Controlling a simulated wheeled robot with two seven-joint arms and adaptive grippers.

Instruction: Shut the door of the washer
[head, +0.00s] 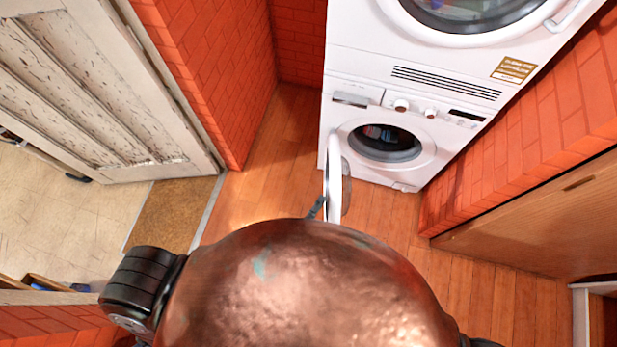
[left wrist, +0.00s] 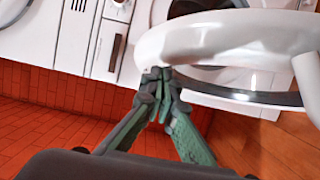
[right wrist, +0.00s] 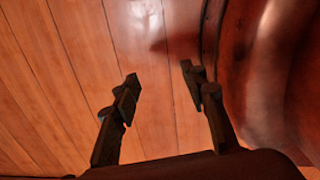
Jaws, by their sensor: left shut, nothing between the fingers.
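The white washer (head: 375,130) is the lower machine of a stack, with its round drum opening uncovered. Its door (head: 333,182) stands wide open, seen nearly edge-on, swung out from the left of the opening. My left gripper (head: 317,207) is at the left, outer side of the door, near its front end. In the left wrist view the closed fingertips (left wrist: 157,82) are at the white door rim (left wrist: 235,35); I cannot tell whether they touch it. My right gripper (right wrist: 160,82) is open and empty above the wooden floor; it is hidden in the head view.
A second white machine (head: 450,55) with a round door sits above the washer. Red brick walls (head: 215,60) stand on both sides. A worn white door (head: 95,85) is at left, a wooden panel (head: 540,220) at right. My copper-coloured body hides the lower middle.

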